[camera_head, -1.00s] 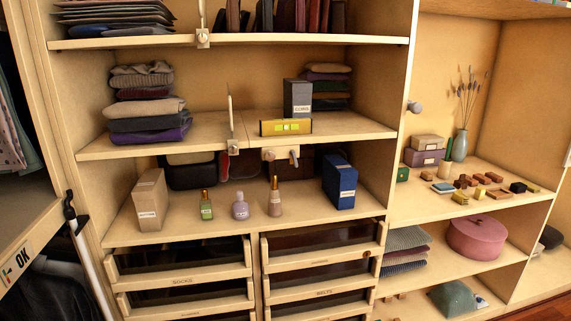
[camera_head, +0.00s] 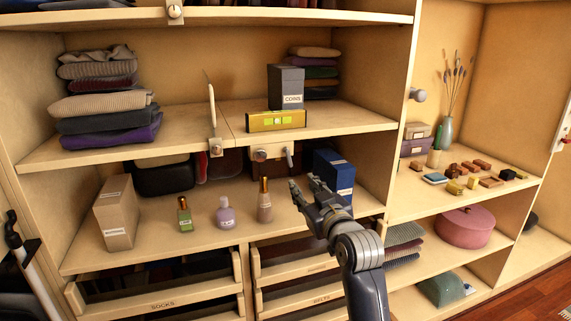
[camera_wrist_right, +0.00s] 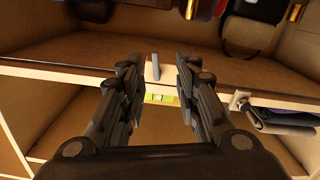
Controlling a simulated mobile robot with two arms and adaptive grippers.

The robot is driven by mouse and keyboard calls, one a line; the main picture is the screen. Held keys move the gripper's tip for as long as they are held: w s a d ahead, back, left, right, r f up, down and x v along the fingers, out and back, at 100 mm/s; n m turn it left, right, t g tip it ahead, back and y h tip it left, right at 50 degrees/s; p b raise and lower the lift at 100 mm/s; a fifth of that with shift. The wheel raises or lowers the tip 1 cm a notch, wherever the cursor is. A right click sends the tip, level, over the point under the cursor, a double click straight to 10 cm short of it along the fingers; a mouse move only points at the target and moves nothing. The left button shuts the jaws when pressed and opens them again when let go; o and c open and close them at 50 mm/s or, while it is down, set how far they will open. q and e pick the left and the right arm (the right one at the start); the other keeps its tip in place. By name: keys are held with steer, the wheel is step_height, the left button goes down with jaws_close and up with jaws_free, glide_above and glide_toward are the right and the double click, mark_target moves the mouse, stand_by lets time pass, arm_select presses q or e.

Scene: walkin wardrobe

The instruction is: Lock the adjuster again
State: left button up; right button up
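The adjuster (camera_head: 260,154) is a small pale plate with a knob under the front edge of the middle shelf. A grey lever (camera_head: 289,156) stands upright at its right end. In the right wrist view the lever (camera_wrist_right: 156,67) appears between the fingers. A yellow spirit level (camera_head: 262,122) with a green vial lies on the shelf above; its vial also shows in the wrist view (camera_wrist_right: 160,98). My right gripper (camera_head: 303,182) is open and empty, below and right of the lever, apart from it. My left gripper is not in view.
A blue box (camera_head: 334,178) stands just behind my right gripper. Bottles, including a tall brownish one (camera_head: 264,206), stand to its left on the lower shelf. A dark box (camera_head: 286,88) stands behind the level. Drawers (camera_head: 295,268) lie below.

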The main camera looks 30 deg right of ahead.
mark_target(291, 163)
steer(key=w, duration=0.2)
steer(key=w+d+r+p, duration=0.1)
steer(key=w, duration=0.2)
steer(key=w+d+r+p, duration=0.1)
steer(key=w, duration=0.1)
steer(key=shift+w+d, duration=0.1)
steer(key=shift+w, duration=0.3)
steer(key=shift+p+x, duration=0.3)
steer(key=shift+x, duration=0.75)
jaws_close()
